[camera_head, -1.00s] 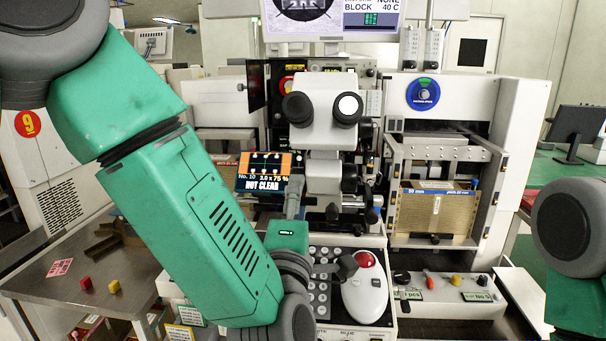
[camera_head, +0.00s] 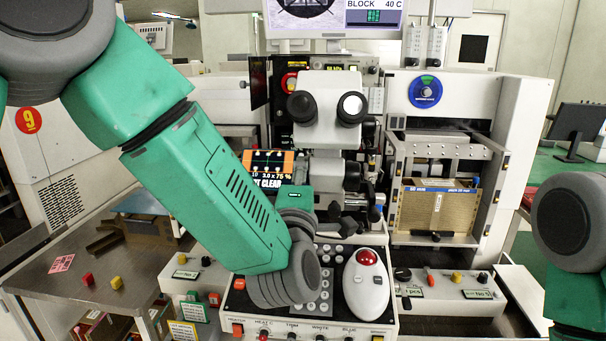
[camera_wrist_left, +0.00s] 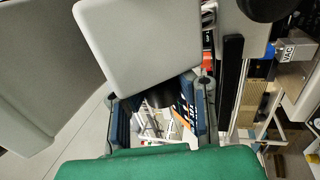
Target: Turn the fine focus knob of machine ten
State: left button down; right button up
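Machine ten's microscope (camera_head: 328,105) stands at the centre of the head view, with dark knobs (camera_head: 351,178) on its column below. I cannot tell which is the fine focus knob. The display (camera_head: 268,165) reading "3.0 x 75 %" is partly covered by my left arm. My left gripper (camera_head: 346,226) is in front of the microscope's lower part, mostly hidden by its wrist. In the left wrist view its two fingers (camera_wrist_left: 160,118) are spread apart. A dark round part (camera_wrist_left: 160,97) shows between them, partly behind a pale block; contact is unclear. My right gripper is out of view.
The control panel (camera_head: 240,304) with keypad lies under my left wrist. A white trackball unit (camera_head: 366,287) with a red ball is just right of it. A magazine holder (camera_head: 433,207) stands to the right. A side table (camera_head: 60,285) with small blocks is at left.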

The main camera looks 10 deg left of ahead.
pick_arm(q)
jog(key=shift+f, duration=0.1)
jog(key=g+p, duration=0.6)
jog(key=p, duration=0.4)
jog(key=shift+s, duration=0.1)
jog(key=shift+f+g+p, duration=0.1)
jog(key=shift+g+p, duration=0.4)
jog(key=shift+p, duration=0.35)
jog(key=shift+f, duration=0.1)
jog(key=shift+f, duration=0.1)
jog(key=c, duration=1.4)
grip_release()
jog(key=shift+c, duration=0.2)
jog(key=shift+o, duration=1.2)
jog(key=shift+r, duration=0.2)
